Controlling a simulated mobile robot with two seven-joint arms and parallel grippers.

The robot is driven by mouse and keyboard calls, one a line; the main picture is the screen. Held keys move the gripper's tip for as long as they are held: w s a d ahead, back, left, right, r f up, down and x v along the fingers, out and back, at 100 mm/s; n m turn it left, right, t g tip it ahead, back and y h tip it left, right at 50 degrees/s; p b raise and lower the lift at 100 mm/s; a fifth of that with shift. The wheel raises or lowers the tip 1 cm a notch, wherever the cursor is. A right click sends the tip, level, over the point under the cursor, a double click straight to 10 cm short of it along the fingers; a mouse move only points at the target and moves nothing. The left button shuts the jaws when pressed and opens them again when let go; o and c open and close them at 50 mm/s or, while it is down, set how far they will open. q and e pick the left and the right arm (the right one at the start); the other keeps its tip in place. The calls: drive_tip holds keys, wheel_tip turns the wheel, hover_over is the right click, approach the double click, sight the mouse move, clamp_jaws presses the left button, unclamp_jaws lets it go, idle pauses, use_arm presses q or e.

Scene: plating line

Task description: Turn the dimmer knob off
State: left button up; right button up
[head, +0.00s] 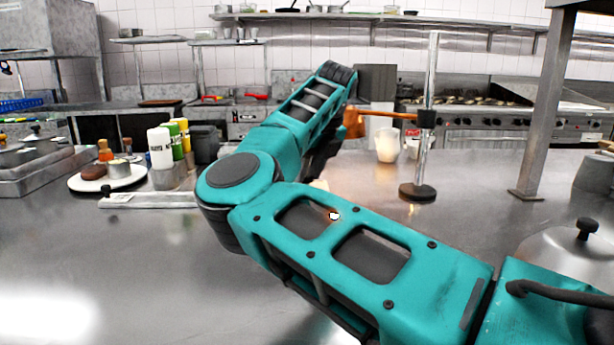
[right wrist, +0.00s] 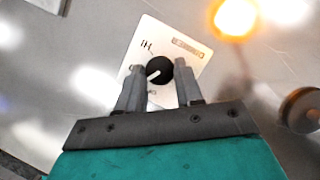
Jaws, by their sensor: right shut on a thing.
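The dimmer knob (right wrist: 160,71) is a round black knob with a white pointer line on a white plate (right wrist: 152,34), in the right wrist view. The pointer aims to the left and slightly down. "HI" is printed above and left of the knob; smaller marks below it are partly covered. My right gripper (right wrist: 160,82) has one finger on each side of the knob and is shut on it. In the head view my right arm hides the knob and most of that gripper. My left gripper is not in view.
A copper lamp (head: 354,123) hangs from a stand (head: 417,191) behind my arm; a bright orange glow (right wrist: 235,17) lies near the plate. Bottles (head: 160,148) and a plate (head: 73,183) stand left. A domed lid (head: 560,255) stands right. The front-left counter is clear.

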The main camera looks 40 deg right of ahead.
drive_tip(key=n+y, duration=0.1)
drive_tip(key=n, duration=0.1)
drive_tip(key=shift+d+n+b, duration=0.15)
drive_tip(key=shift+n+b, duration=0.15)
drive_tip(key=shift+d+n+y, duration=0.1)
drive_tip(key=shift+n+y, duration=0.5)
drive_tip(key=shift+n, duration=0.9)
drive_tip(key=shift+n+g, duration=0.3)
drive_tip(key=o, duration=1)
drive_tip(key=shift+o, duration=0.2)
drive_tip(key=shift+r, duration=0.1)
drive_tip(key=p+v, duration=0.2)
drive_tip(key=v, duration=1)
drive_tip(key=shift+d+r, duration=0.2)
drive_tip(key=shift+r, duration=0.1)
